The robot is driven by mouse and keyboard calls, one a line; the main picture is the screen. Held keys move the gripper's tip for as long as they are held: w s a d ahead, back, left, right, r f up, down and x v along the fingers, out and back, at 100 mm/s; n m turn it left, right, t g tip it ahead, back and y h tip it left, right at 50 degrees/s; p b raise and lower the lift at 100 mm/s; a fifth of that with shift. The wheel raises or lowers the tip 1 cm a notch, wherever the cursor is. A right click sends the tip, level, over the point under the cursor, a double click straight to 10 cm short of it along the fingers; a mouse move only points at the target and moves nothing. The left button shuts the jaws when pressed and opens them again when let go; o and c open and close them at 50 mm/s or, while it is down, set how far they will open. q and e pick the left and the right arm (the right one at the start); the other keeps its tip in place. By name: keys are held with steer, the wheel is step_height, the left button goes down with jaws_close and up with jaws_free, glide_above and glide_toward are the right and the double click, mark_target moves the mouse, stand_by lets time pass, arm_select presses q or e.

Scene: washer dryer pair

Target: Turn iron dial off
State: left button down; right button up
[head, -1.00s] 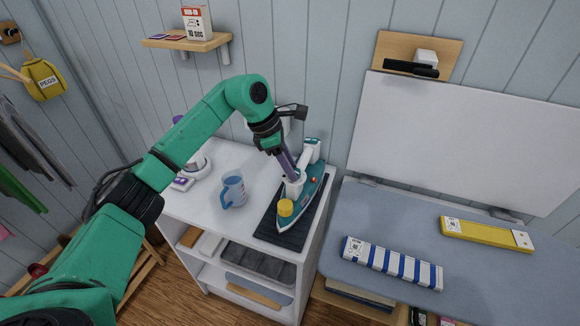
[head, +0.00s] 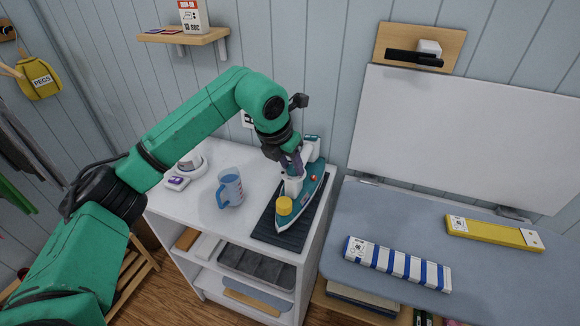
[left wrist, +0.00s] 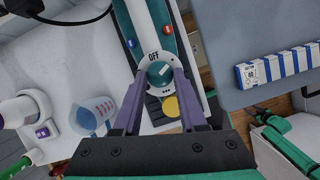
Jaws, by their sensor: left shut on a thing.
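The teal and white iron (head: 313,190) stands on a dark ribbed mat (head: 277,233) on the white cabinet. A yellow cap (head: 284,206) sits toward its front. In the left wrist view the iron's dial (left wrist: 160,73) is a teal knob with a white pointer mark on a white ring. OFF is printed at the top of the ring; the pointer slants up and right, not straight at OFF. My left gripper (head: 291,166) reaches down to the iron from above. Its purple fingers (left wrist: 160,82) are shut on the dial, one on each side.
A blue measuring jug (head: 231,188) stands left of the iron, with a white and purple device (head: 188,170) behind it. To the right is a blue ironing board (head: 400,225) with a striped box (head: 398,264) and a yellow box (head: 492,233).

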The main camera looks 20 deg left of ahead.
arm_select(q)
steer(key=n+y, duration=0.1)
steer(key=n, duration=0.1)
steer(key=n+b, duration=0.1)
steer(key=n, duration=0.1)
steer(key=n+y+b, duration=0.1)
steer(key=n, duration=0.1)
steer(key=shift+d+n+y, duration=0.3)
steer(key=shift+d, duration=0.05)
steer(key=n+y, duration=0.1)
steer(key=n, duration=0.1)
steer(key=n+g+b, duration=0.1)
steer(key=n, duration=0.2)
steer(key=shift+w+d+y, duration=0.15)
steer(key=shift+d+y, duration=0.05)
steer(key=shift+y, duration=0.2)
steer(key=shift+n, duration=0.3)
steer(key=shift+c, duration=2.2)
jaws_free()
